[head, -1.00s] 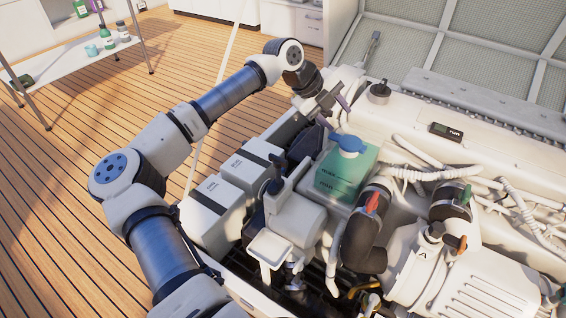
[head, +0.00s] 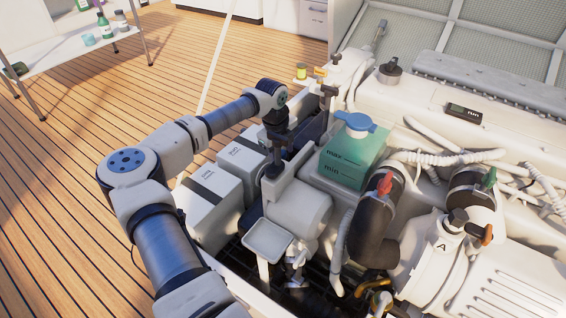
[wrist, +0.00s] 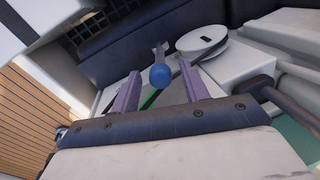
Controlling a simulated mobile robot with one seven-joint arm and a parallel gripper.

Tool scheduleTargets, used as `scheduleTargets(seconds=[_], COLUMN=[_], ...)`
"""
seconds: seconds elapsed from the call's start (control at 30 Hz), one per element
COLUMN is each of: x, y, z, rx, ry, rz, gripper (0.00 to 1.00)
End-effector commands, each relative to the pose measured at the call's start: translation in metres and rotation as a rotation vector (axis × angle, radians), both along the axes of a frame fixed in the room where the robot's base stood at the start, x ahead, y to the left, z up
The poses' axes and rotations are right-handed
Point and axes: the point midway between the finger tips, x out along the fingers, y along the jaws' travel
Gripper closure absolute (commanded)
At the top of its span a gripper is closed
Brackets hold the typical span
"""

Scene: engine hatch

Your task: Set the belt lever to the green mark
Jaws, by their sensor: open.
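The belt lever shows in the wrist view as a blue ball knob (wrist: 160,76) on a pale arm. My gripper (wrist: 159,71) is open, its two purple fingers either side of the knob in that view. I cannot tell whether they touch it. A green strip (wrist: 151,97), probably the green mark, shows below the knob, partly covered. A dark belt (wrist: 186,82) and a white round pulley cover (wrist: 203,41) lie just beyond. In the head view my wrist points down behind the pale engine housing, and the fingers, lever and mark are hidden.
The green coolant tank (head: 350,160) with a blue cap stands right of my wrist. White battery boxes (head: 212,192) stand on the left. Hoses with a red valve handle (head: 384,183) are farther right. A dark bar (wrist: 262,90) lies close beside the right finger.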

Motion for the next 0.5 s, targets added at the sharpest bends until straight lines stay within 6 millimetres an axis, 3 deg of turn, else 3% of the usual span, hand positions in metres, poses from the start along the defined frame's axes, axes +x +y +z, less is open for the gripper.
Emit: scheduleTargets(seconds=[0.03,0.2,0.5], x=[0.001,0.003,0.004], y=[-0.002,-0.003,-0.004], z=[-0.012,-0.029,-0.033], rx=[-0.001,-0.001,0.0], ry=[0.001,0.001,0.0], rz=[0.0,0.0,0.0], gripper=[0.55,0.55,0.55])
